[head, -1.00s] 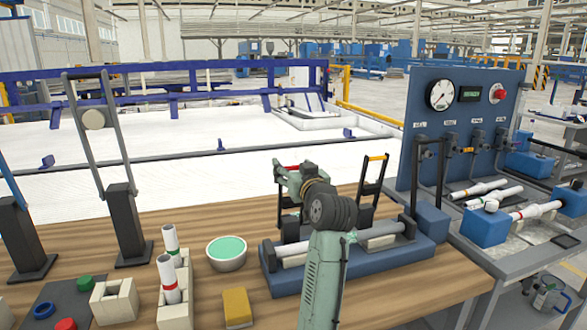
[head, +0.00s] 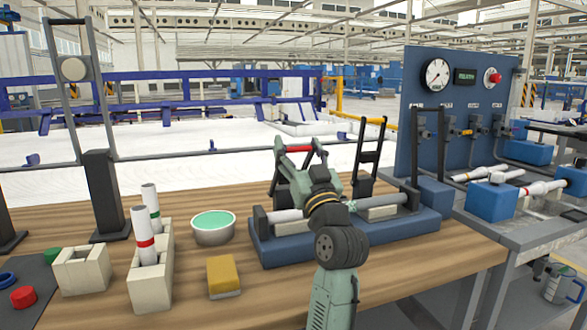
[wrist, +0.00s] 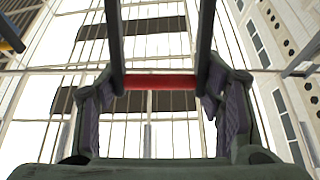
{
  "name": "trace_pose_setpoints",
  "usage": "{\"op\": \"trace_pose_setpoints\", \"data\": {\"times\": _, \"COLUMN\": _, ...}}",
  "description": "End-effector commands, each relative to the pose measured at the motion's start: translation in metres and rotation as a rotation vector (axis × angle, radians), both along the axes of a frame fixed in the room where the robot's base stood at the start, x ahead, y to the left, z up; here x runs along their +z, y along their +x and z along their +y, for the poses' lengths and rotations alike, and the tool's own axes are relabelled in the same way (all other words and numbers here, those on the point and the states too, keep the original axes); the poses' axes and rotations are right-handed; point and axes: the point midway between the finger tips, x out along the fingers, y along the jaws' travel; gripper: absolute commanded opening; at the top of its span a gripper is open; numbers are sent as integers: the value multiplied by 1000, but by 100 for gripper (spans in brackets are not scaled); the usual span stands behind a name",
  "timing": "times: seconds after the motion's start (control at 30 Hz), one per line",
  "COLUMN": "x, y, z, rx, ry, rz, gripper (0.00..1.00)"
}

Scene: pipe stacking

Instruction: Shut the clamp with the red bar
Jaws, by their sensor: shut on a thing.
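The red bar (head: 299,149) joins the tops of the clamp's two dark side arms, over the left part of the blue fixture (head: 275,258). My gripper (head: 297,163) is around it in the head view, with the green-grey arm partly hiding the clamp. In the wrist view the red bar (wrist: 160,82) spans between the fingertips of my gripper (wrist: 163,88), and the fingers are on it. The clamp arms stand raised and slanting, not lying down. A grey pipe (head: 388,199) lies along the fixture; its middle is hidden behind my arm.
A second raised dark clamp (head: 372,152) stands to the right on the same fixture. Left of the fixture are a green-filled bowl (head: 213,228), a yellow sponge (head: 223,275) and a cream holder (head: 152,285) with two upright white pipes. A blue gauge panel (head: 462,110) stands at right.

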Motion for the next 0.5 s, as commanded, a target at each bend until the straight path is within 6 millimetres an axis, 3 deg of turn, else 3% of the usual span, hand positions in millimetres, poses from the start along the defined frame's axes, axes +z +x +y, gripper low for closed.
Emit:
{"op": "trace_pose_setpoints", "data": {"times": 0.03, "x": -19, "y": -5, "z": -2, "rx": -2, "ry": 11, "rz": -37, "gripper": 11}}
{"op": "trace_pose_setpoints", "data": {"times": 0.17, "x": -30, "y": -19, "z": -7, "rx": -2, "ry": 40, "rz": -126, "gripper": 11}}
{"op": "trace_pose_setpoints", "data": {"times": 0.5, "x": -69, "y": -46, "z": -15, "rx": -2, "ry": 35, "rz": -114, "gripper": 12}}
